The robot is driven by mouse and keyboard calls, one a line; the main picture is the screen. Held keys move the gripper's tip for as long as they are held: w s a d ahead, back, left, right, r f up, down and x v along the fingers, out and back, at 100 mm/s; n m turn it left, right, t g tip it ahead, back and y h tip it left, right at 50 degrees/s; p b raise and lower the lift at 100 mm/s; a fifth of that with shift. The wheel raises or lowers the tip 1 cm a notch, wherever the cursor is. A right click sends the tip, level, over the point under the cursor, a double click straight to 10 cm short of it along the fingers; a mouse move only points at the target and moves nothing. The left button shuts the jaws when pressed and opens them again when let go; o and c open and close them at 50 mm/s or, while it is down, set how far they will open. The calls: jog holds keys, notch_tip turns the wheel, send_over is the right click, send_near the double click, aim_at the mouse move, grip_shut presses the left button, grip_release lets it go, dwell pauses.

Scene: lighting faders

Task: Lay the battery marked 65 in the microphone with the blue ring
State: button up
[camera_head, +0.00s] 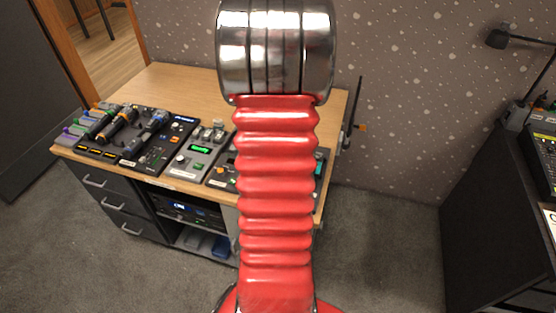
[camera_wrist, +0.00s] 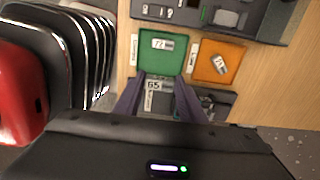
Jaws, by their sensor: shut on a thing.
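My gripper (camera_wrist: 160,92) shows in the wrist view with its two purple fingers on either side of the battery marked 65 (camera_wrist: 153,86). It is shut on that battery, over or near a dark tray. The gripper is hidden in the head view. In the head view, several dark microphones lie in a stand at the left end of the desk. One with a bluish ring (camera_head: 157,119) lies at the right of this group; the ring is too small to be sure of. No microphone shows in the wrist view.
In the wrist view a green tray (camera_wrist: 174,64) holds a battery marked 72 (camera_wrist: 161,44), and an orange tray (camera_wrist: 234,54) holds another battery (camera_wrist: 219,65). The wooden desk (camera_head: 190,84) has bare room behind its row of control panels (camera_head: 200,150).

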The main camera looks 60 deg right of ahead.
jog(key=w+a+f+n, duration=0.1)
jog(key=w+a+n, duration=0.1)
jog(key=w, duration=0.1)
jog(key=w+a+f+n, duration=0.1)
jog(key=w+a+n, duration=0.1)
jog(key=w+n, duration=0.1)
jog(key=w+a+n, duration=0.2)
jog(key=w, duration=0.3)
jog(key=shift+f+n, duration=0.3)
jog(key=shift+f, duration=0.1)
jog(key=w+a+f+n, duration=0.3)
jog(key=w+a+n, duration=0.55)
jog(key=a, duration=0.25)
jog(key=w+a+f+n, duration=0.3)
jog(key=w+a+n, duration=0.55)
jog(key=a, duration=0.35)
jog(key=w+a+f+n, duration=0.1)
jog(key=a+f+n, duration=0.1)
jog(key=a+n, duration=0.2)
jog(key=w+a+f+n, duration=0.1)
jog(key=a+n, duration=0.4)
jog(key=a, duration=0.5)
jog(key=shift+w+a+f+n, duration=0.15)
jog(key=shift+a+f+n, duration=0.15)
jog(key=shift+f, duration=0.15)
